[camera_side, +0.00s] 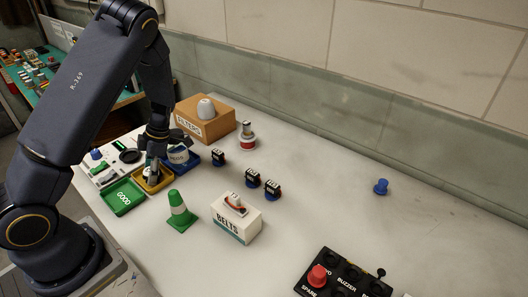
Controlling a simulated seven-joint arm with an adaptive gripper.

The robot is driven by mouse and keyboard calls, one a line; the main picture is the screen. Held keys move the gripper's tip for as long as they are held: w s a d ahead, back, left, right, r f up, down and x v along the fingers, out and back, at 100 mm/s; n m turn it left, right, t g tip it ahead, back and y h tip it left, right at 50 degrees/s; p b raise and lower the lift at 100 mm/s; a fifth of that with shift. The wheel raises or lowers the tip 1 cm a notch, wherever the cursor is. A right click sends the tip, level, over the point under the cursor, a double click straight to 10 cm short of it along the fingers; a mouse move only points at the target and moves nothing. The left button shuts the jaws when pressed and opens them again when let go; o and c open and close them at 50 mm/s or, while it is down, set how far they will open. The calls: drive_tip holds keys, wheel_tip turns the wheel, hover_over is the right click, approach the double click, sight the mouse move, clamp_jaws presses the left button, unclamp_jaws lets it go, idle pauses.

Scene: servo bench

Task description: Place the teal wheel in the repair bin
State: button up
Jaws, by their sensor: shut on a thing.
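My gripper (152,177) points down at the yellow bin (165,180), its fingertips low inside or just above it. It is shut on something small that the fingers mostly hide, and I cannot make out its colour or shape. I do not clearly see a teal wheel elsewhere. No label reading repair is legible.
A BELTS box (236,222), a cardboard FILTERS box (205,126) and several small black blocks stand further right. A button panel (342,281) is at the front. The right of the bench is mostly clear.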

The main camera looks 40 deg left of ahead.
drive_tip(key=o, duration=0.9)
drive_tip(key=shift+f, duration=0.1)
drive_tip(key=shift+c, duration=0.2)
drive_tip(key=v, duration=1.2)
drive_tip(key=s+d+r+m+t+h, duration=0.1)
drive_tip(key=s+d+r+m+t, duration=0.3)
drive_tip(key=d+r+m, duration=0.4)
drive_tip(key=s+d+r+m+t, duration=0.5)
drive_tip(key=s+d+r+m, duration=0.2)
drive_tip(key=m, duration=1.6)
drive_tip(key=d+r, duration=0.1)
drive_tip(key=d, duration=0.1)
drive_tip(key=shift+s+d+m+t+h, duration=0.2)
drive_tip(key=shift+d+m+t+h, duration=0.1)
drive_tip(key=shift+d+h, duration=0.1)
